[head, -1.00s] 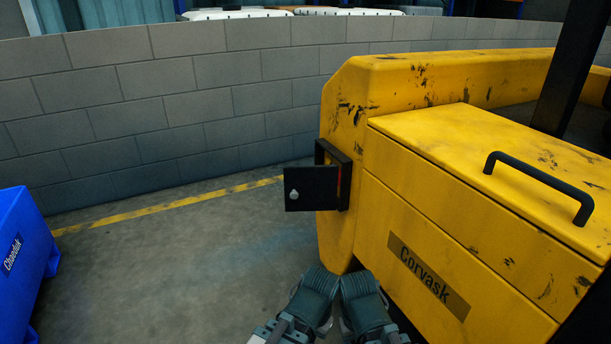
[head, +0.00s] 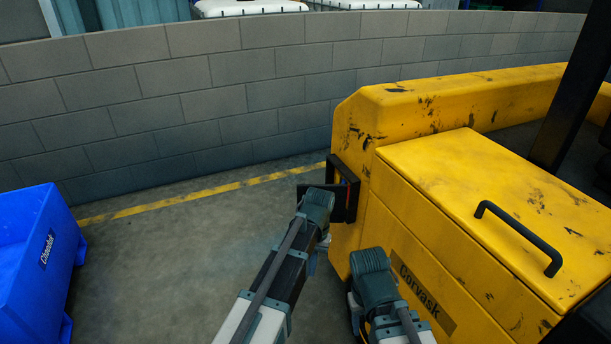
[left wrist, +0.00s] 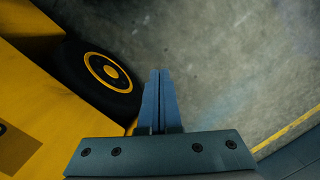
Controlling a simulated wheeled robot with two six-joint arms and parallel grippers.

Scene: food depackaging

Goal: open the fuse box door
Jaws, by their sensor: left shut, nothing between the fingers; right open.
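The fuse box (head: 353,184) is a small black box on the end face of the yellow machine, with some orange-red showing inside. Its black door (head: 303,188) stands swung out to the left, mostly hidden behind my left gripper. My left gripper (head: 318,200) is in front of the door in the head view; whether it touches the door cannot be told. In the left wrist view its fingers (left wrist: 160,74) are shut together with nothing between them. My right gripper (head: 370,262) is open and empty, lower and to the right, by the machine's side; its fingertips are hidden.
The yellow machine (head: 470,170) fills the right side, with a black handle (head: 520,235) on top. Its wheel (left wrist: 100,75) shows in the left wrist view. A blue bin (head: 20,270) stands at left. A grey block wall (head: 200,95) runs behind. The floor between is clear.

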